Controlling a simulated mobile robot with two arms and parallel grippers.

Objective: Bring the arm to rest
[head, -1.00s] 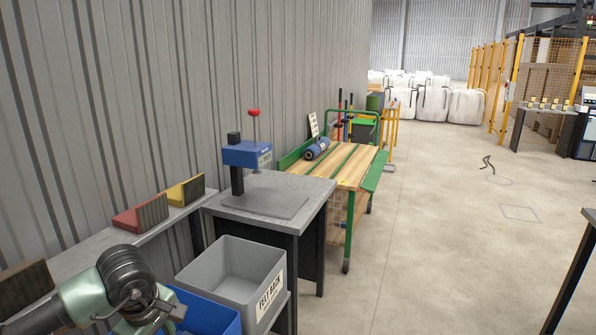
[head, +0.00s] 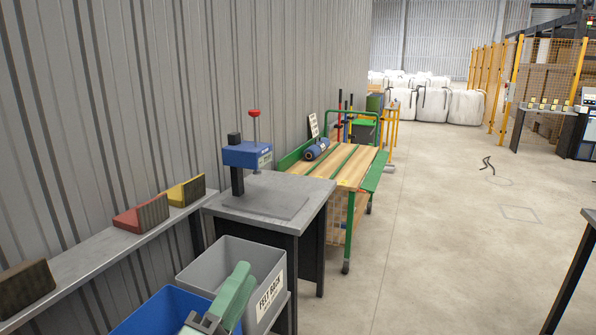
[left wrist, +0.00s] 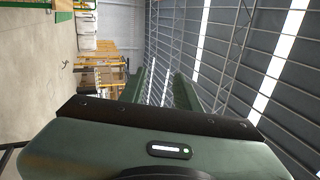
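My left gripper (head: 238,280) shows at the bottom of the head view, in front of the grey bin (head: 214,255) and beside the blue bin (head: 152,312). Its pale green fingers point up and slightly right. In the left wrist view, its two dark green fingers (left wrist: 162,88) stand apart with nothing between them. The rest of my left arm is below the head picture. My right gripper is in neither view.
A grey shelf (head: 95,257) with red, yellow and brown blocks runs along the corrugated wall. A grey table (head: 310,190) carries a blue press (head: 247,154). Behind it stands a green-framed wooden cart (head: 345,165) with a blue roll (head: 317,149). The floor to the right is largely clear.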

